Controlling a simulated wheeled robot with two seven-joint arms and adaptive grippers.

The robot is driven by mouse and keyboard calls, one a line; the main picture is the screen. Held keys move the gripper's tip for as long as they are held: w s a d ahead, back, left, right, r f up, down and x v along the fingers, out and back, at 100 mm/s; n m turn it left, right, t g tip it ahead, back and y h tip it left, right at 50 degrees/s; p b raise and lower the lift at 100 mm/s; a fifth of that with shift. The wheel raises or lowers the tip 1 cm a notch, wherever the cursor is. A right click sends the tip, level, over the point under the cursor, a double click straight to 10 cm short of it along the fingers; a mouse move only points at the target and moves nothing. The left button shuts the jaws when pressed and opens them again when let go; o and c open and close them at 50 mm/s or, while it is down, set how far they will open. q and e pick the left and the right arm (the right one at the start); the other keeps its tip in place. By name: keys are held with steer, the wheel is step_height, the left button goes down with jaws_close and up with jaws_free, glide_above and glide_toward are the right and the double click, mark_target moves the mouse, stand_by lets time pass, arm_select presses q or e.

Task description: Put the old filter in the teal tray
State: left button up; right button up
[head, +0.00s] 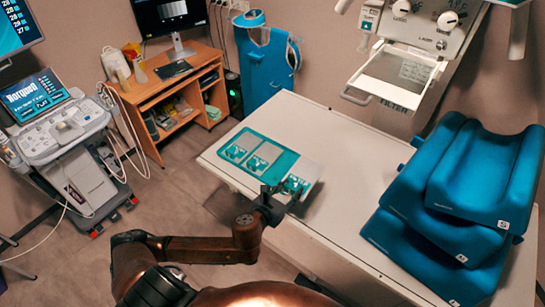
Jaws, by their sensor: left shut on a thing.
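The teal tray (283,165) lies flat on the white table near its left end, with two small teal-and-pale plates (235,152) on it. My left gripper (283,194) reaches in from below and is shut on a small teal-and-pale plate (297,185), at the front right corner of the grey area. I cannot tell whether this plate is the old filter, nor whether it touches the surface. A pale drawer (395,77) marked FILTER sticks out of the overhead unit. My right gripper is not in view.
Blue stacked cushions (455,205) fill the table's right side. The white table (345,165) is bare between them and the tray. The overhead unit (425,22) hangs above the table's far side. A wooden desk (160,95) and an ultrasound cart (70,150) stand at the left.

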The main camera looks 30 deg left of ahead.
arm_select(q)
steer(key=shift+a+f, duration=0.3)
steer(key=shift+a, duration=0.25)
steer(key=shift+a+f, duration=0.3)
steer(key=shift+a, duration=0.2)
steer(key=w+a+f, duration=0.4)
steer(key=w+a, duration=0.2)
steer(key=b, duration=0.2)
glide_above(275, 183)
steer(key=shift+h, duration=0.3)
steer(key=f, duration=0.5)
steer(key=shift+s+d+f, duration=0.2)
steer(key=shift+s+d, duration=0.05)
steer(key=shift+w+a+f, duration=0.1)
steer(key=shift+w+f, duration=0.05)
steer(key=shift+f, duration=0.05)
steer(key=shift+a+f, duration=0.1)
steer(key=shift+f, duration=1.55)
steer(key=shift+f, duration=0.2)
steer(key=o, duration=1.2)
steer(key=shift+c, duration=0.2)
